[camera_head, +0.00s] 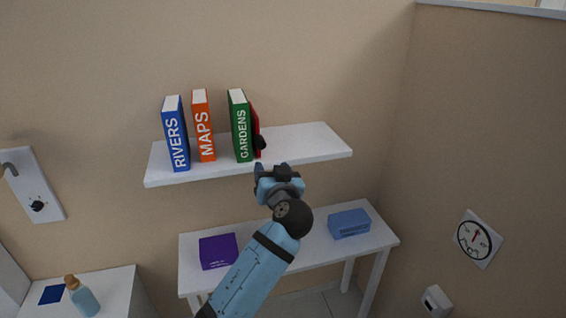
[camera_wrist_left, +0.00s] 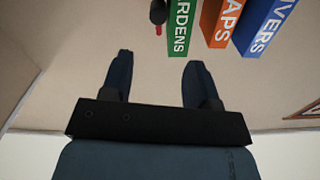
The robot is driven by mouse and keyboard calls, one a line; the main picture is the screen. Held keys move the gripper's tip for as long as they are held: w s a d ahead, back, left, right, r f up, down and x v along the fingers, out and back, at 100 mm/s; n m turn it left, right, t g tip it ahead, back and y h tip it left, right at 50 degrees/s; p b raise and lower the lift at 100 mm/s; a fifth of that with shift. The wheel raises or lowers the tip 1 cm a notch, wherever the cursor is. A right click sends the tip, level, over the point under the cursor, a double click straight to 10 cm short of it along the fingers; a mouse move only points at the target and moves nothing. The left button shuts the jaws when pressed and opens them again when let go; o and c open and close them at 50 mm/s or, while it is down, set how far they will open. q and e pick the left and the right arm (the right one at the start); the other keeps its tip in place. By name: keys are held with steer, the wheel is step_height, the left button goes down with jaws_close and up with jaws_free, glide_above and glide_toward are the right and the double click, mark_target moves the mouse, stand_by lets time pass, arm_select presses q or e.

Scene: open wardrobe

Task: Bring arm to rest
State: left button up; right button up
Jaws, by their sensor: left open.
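My left arm reaches up from the bottom of the head view. Its gripper (camera_head: 274,172) is just below the front edge of the white wall shelf (camera_head: 300,145), apart from the books. In the left wrist view the two dark fingers (camera_wrist_left: 158,72) are spread with nothing between them. On the shelf stand a blue RIVERS book (camera_head: 176,135), an orange MAPS book (camera_head: 203,127) and a green GARDENS book (camera_head: 240,127). A red item (camera_head: 255,122) with a small dark part is beside the green book, partly hidden. My right gripper is not in view.
Below the shelf is a white table (camera_head: 345,252) with a purple box (camera_head: 218,250) and a blue box (camera_head: 349,223). At lower left a bottle (camera_head: 83,298) stands on a white surface. The shelf's right part is bare.

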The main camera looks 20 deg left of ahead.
arm_select(q)
steer(key=s+f+m+g+h, duration=0.1)
steer(key=s+f+m+h, duration=0.3)
steer(key=f, duration=0.6)
steer(key=s+f+m+g+h, duration=0.1)
steer(key=s+f+h, duration=0.3)
steer(key=f, duration=0.7)
steer(key=s+f+h, duration=0.1)
steer(key=s+f, duration=0.3)
steer(key=s, duration=0.4)
steer(key=s+f+m+g+h, duration=0.1)
steer(key=s+f+h, duration=0.1)
steer(key=s+f, duration=0.3)
steer(key=s+d+f+m+g+h, duration=0.1)
steer(key=s+f, duration=0.3)
steer(key=s, duration=0.8)
steer(key=shift+s+f+h+p, duration=0.15)
steer(key=shift+f+h+p, duration=0.15)
steer(key=shift+h, duration=0.2)
